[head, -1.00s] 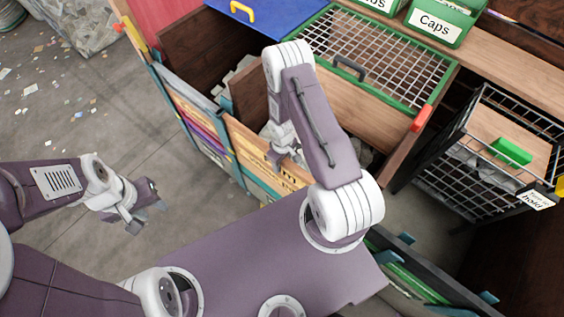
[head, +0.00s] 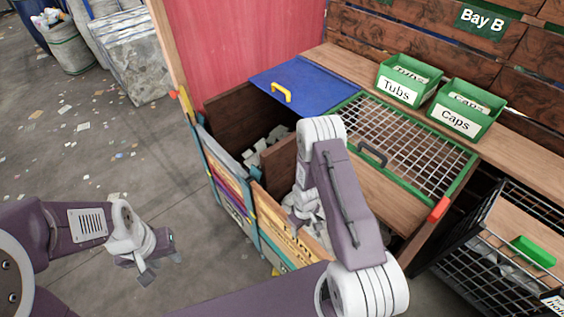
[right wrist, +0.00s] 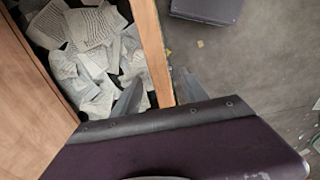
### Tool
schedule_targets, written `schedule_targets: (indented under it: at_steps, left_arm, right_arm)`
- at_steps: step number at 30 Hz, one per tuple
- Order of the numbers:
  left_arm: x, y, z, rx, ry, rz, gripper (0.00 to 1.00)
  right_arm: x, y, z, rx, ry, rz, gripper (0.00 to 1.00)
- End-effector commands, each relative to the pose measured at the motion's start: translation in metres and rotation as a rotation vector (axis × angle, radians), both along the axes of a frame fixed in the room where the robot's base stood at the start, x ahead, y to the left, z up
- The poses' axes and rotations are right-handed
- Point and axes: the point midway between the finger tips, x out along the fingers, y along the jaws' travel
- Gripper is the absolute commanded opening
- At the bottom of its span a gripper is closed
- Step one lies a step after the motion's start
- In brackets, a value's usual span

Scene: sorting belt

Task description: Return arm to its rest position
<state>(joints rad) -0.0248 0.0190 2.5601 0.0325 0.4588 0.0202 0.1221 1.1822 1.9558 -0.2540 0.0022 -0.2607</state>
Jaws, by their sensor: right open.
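My right arm (head: 343,205) reaches up from the lower right and bends down at a white elbow over the front bin. My right gripper (right wrist: 158,92) is open and empty, its grey fingers on either side of a wooden panel edge (right wrist: 153,50) in the right wrist view. I cannot tell how far it is above that edge. In the head view it is mostly hidden behind my own arm. My left gripper (head: 158,268) is open and empty, above the floor at the lower left.
The front bin holds crumpled papers (right wrist: 92,58). A blue lid (head: 300,82) and a green-framed mesh lid (head: 469,172) lie behind. Green trays labelled Tubs (head: 397,92) and Caps (head: 457,122) stand on the ledge. A black wire basket (head: 448,262) is at right.

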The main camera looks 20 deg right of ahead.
Motion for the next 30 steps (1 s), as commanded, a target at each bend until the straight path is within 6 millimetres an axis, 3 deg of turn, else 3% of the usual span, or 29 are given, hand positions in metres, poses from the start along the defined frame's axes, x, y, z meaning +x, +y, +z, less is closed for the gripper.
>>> schedule_targets:
  at_steps: [5,8,11,12,15,17,21,24,27,30]
  left_arm:
    - [0.000,0.000,-0.005,0.000,0.000,0.000,0.36]
    - [0.000,0.000,-0.013,0.000,0.000,0.000,0.36]
    - [0.000,0.000,-0.029,0.000,0.000,0.000,0.36]
    - [0.000,0.000,-0.035,0.000,0.000,0.000,0.36]
    - [0.000,0.000,-0.049,0.000,0.000,0.000,0.36]
    - [0.000,0.000,-0.057,0.000,0.000,0.000,0.36]
    - [0.000,0.000,-0.070,0.000,0.000,0.000,0.36]
    - [0.000,0.000,-0.074,0.000,0.000,0.000,0.36]
    - [0.000,0.000,-0.071,0.000,0.000,0.000,0.36]
    - [0.000,0.000,-0.070,0.000,0.000,0.000,0.36]
  right_arm:
    - [0.002,0.001,-0.003,0.000,-0.004,0.005,0.51]
    - [0.031,0.003,0.012,-0.008,-0.075,0.019,0.51]
    - [0.077,0.008,0.057,-0.021,-0.212,0.040,0.51]
    - [0.088,0.012,0.080,-0.024,-0.261,0.040,0.51]
    - [0.092,0.021,0.134,-0.025,-0.342,0.013,0.51]
    - [0.082,0.027,0.162,-0.019,-0.369,-0.019,0.51]
    - [0.034,0.038,0.203,0.010,-0.372,-0.129,0.51]
    - [-0.015,0.043,0.211,0.034,-0.310,-0.233,0.51]
    - [-0.055,0.045,0.204,0.042,-0.203,-0.322,0.51]
    - [-0.078,0.047,0.196,0.041,-0.125,-0.376,0.51]
